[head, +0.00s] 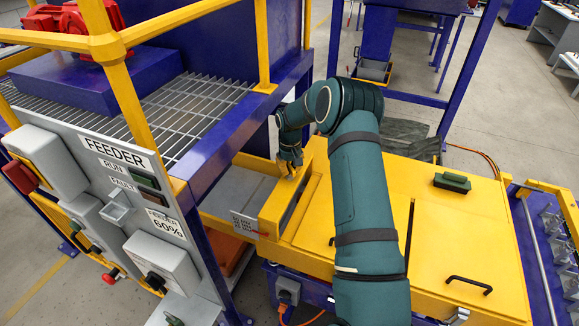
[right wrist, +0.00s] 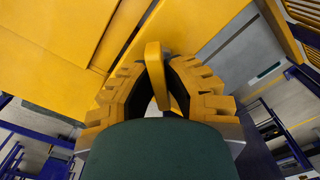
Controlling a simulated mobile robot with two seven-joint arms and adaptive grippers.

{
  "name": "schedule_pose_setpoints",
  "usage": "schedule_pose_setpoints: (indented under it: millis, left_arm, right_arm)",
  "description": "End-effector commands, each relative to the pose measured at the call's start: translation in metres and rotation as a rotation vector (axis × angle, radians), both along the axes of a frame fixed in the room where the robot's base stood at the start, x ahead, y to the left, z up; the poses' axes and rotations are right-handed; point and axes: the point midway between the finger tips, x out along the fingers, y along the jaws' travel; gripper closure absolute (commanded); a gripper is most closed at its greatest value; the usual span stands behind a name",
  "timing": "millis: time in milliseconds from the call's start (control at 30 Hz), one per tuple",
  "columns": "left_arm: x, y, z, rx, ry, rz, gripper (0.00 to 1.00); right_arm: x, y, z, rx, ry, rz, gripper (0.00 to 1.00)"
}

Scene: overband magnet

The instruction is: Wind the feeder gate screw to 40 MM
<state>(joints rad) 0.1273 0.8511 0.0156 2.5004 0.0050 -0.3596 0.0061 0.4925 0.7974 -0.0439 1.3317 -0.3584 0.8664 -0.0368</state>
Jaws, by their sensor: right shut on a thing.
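My right arm reaches up the middle of the head view to my right gripper (head: 290,168), which is at the yellow feeder frame beside the blue grating stand. In the right wrist view the gripper fingers (right wrist: 156,90) are closed around an upright yellow piece (right wrist: 154,70), which looks like the handle of the gate screw. The fingers hide its lower part. In the head view the arm and gripper mostly hide the handle. My left gripper is not in view.
A large yellow cover (head: 465,225) with black handles lies to the right, under and beside my arm. Blue posts stand close by.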

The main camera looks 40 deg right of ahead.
Motion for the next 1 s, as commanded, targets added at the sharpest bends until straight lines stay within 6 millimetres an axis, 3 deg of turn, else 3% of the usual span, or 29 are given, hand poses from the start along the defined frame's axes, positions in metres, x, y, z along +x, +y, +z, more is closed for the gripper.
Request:
schedule_pose_setpoints:
  millis: [167, 433, 833, 1000]
  left_arm:
    - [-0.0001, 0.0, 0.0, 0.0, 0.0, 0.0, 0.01]
    - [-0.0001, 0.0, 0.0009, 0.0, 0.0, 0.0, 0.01]
    - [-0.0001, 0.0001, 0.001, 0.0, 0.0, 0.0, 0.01]
    - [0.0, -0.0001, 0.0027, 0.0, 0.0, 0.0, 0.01]
  right_arm:
    - [-0.0004, 0.0, -0.0005, 0.001, 0.001, 0.077, 1.0]
    - [-0.0004, -0.0001, -0.0004, 0.0, 0.001, 0.385, 1.0]
    - [-0.0004, 0.0, -0.0005, 0.0, 0.001, 0.44, 1.0]
    - [-0.0007, -0.0002, -0.0003, 0.001, 0.001, 0.628, 1.0]
